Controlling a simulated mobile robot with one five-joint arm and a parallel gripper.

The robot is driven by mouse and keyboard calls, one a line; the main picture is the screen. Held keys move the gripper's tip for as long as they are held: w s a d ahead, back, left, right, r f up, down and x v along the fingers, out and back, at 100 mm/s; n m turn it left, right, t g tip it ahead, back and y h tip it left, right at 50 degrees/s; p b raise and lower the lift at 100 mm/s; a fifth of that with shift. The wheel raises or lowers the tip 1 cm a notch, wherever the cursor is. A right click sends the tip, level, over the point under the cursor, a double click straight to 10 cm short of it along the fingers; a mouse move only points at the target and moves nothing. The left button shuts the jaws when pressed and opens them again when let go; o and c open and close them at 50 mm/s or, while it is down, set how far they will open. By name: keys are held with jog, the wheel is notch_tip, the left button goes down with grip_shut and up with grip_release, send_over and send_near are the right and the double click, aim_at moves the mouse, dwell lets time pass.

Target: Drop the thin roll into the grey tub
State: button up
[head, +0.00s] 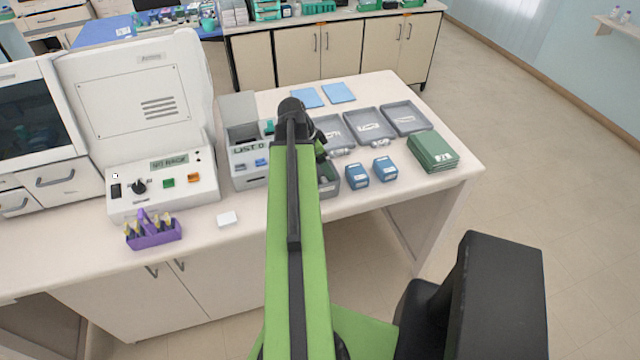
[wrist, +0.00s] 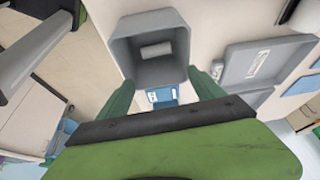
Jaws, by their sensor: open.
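The grey tub (wrist: 123,58) is open-topped and fills the upper middle of the wrist view. A small white roll (wrist: 156,49) lies inside on its floor; I cannot tell if it is the thin roll. My gripper (wrist: 162,78) is open and empty, its two green fingers spread apart by the tub's near edge. In the head view the tub (head: 329,186) shows partly to the right of my arm, which hides the rest of it and most of the gripper.
Two blue boxes (head: 357,176) (head: 384,169) stand right of the tub. Behind them are shallow grey trays (head: 405,119). A green stack (head: 433,151) lies further right. A grey-white device (head: 247,165) stands left, with a purple rack (head: 153,233) beyond. The right front bench edge is clear.

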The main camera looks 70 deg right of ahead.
jog(key=p+v, duration=1.5)
jog(key=v, duration=0.2)
jog(key=shift+a, duration=0.1)
jog(key=w+a+f+n+t, duration=0.1)
jog(key=w+a+n+t, duration=0.2)
jog(key=w+a+n, duration=1.4)
jog(key=w+a+n+y, duration=0.1)
jog(key=w+a+n, duration=0.35)
jog(key=a, duration=0.75)
jog(key=w+a+f+n+t+y, duration=0.1)
jog(key=w+a+n, duration=0.35)
jog(key=a, duration=0.85)
jog(key=w+a+n+y, duration=0.15)
jog(key=w+a, duration=0.45)
jog(key=a, duration=0.6)
notch_tip(320, 180, down, 22)
jog(key=s+b, duration=0.2)
jog(key=b, duration=1.9)
jog(key=shift+s+d+g+b, duration=0.15)
jog(key=shift+d+g+b, duration=0.15)
jog(key=shift+g+b, duration=0.1)
